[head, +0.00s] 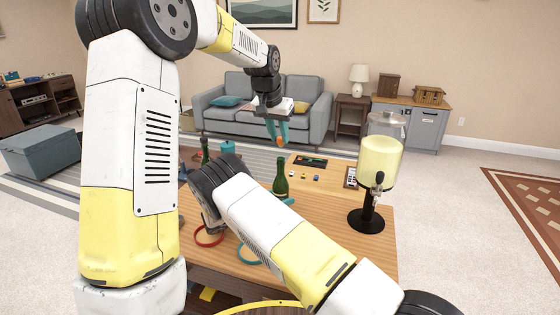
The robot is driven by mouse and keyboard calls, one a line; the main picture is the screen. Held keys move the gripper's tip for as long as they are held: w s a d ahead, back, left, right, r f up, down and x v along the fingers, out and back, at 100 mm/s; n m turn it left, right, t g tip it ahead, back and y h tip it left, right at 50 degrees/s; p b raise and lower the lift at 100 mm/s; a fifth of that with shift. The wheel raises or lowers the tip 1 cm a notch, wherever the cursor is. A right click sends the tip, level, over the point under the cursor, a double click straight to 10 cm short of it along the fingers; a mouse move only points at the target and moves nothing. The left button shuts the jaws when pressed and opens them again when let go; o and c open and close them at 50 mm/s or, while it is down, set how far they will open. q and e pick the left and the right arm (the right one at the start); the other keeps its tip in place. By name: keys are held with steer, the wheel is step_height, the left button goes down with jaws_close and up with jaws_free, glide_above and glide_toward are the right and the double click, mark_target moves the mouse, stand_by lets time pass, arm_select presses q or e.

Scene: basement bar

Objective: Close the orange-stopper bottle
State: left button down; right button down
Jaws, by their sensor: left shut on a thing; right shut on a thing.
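My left gripper (278,138) is shut on a small orange stopper (281,141), held in the air between its teal fingertips, in front of the sofa. One dark green bottle (205,150) shows its neck just behind my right wrist; its lower part is hidden. A second green bottle (280,180) stands upright on the wooden table, below the stopper in the picture and apart from it. My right gripper (212,222) is low at the table's left side, mostly hidden behind my own arm. It is shut at the first bottle, but the contact itself is hidden.
The wooden table (330,225) carries a drink dispenser (380,160) at right, a teal pot (228,147), a red ring (208,238), a teal ring (247,254) and small items at the far end. A grey sofa (230,105) stands behind.

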mark_target(281, 158)
arm_select(q)
steer(key=shift+f, duration=1.25)
steer(key=shift+f, duration=0.9)
steer(key=shift+f, duration=0.65)
steer(key=c, duration=1.1)
jaws_free()
steer(key=v, duration=1.2)
